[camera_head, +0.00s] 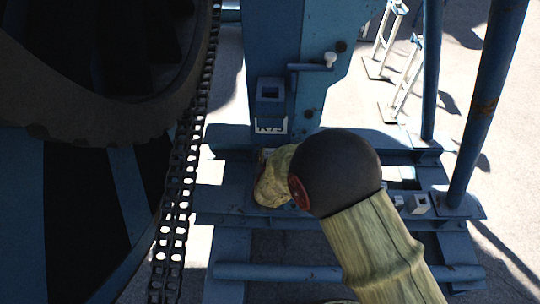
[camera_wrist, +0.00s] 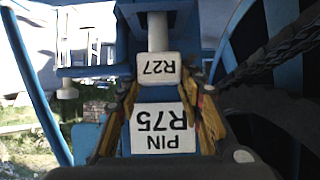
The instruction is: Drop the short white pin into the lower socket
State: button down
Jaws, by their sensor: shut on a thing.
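A white pin (camera_wrist: 157,67) with a square head marked R27 is in the wrist view. My gripper (camera_wrist: 165,82) is shut on its head, one worn yellow finger on each side. The round white shaft runs toward the picture's top, where blue steel lies around it; I cannot tell whether its end is inside a socket. A blue block with a square opening (camera_head: 270,92) is on the blue post in the head view, above a white label (camera_head: 270,126). That label reads PIN R75 upside down in the wrist view (camera_wrist: 162,130). My arm hides the gripper and the area below the label in the head view.
A large dark wheel with a chain (camera_head: 183,170) stands at the left. A white knob (camera_head: 330,58) sticks out on the post's right. Blue poles (camera_head: 487,100) rise at the right, with small pale blocks (camera_head: 418,203) on the blue base frame.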

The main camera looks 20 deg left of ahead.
jog(key=shift+f+b, duration=1.45)
jog(key=shift+f, duration=0.4)
dwell(0.3)
jog(key=shift+f+b, duration=0.45)
jog(key=shift+b, duration=0.2)
dwell(0.4)
jog(key=c, duration=1.6)
grip_release()
jog(key=o, duration=0.5)
jog(key=shift+f, duration=0.1)
jog(key=shift+s, duration=0.1)
